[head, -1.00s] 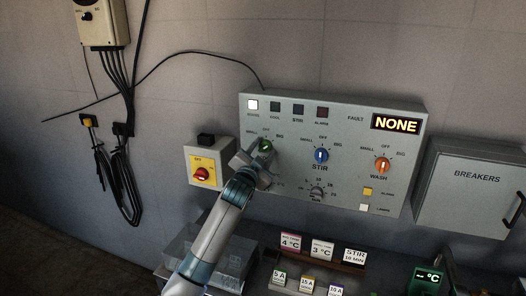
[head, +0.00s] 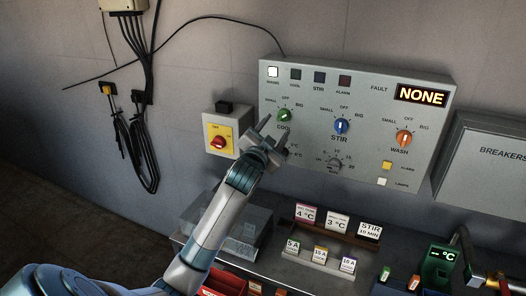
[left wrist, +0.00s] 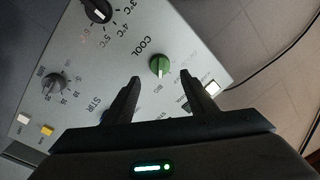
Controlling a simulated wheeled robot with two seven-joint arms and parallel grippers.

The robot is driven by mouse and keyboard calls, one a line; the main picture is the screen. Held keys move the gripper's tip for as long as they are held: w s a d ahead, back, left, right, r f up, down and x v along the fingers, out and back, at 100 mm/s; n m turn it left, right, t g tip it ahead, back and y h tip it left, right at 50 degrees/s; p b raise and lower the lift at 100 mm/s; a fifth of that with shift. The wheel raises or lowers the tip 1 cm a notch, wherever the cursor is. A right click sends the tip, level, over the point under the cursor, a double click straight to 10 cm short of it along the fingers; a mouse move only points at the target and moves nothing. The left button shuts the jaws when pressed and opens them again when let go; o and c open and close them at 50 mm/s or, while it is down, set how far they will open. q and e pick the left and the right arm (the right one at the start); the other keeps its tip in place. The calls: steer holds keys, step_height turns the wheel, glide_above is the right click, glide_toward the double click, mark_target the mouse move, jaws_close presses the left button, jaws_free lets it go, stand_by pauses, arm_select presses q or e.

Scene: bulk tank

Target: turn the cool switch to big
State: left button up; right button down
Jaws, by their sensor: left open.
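The cool switch is a green knob (head: 284,115) at the left of the grey control panel (head: 440,150), with SMALL, OFF and BIG marked around it. It also shows in the left wrist view (left wrist: 159,66), ahead of the gap between my fingers. Which mark it points to is too small to tell. My left gripper (head: 272,126) is open and empty, just below and left of the knob in the head view. Its two fingers also show in the left wrist view (left wrist: 160,78), apart from the knob. My right gripper is out of view.
The blue STIR knob (head: 341,126) and orange WASH knob (head: 404,139) sit to the right. A dark dial (head: 335,163) is below. The breakers box (head: 492,165) stands at right, and a shelf of labelled cards (head: 330,248) below.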

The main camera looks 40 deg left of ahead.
arm_select(q)
steer(key=b+v, duration=0.2)
steer(key=v, duration=0.8)
steer(key=shift+s, duration=0.25)
steer(key=shift+d+f, duration=0.1)
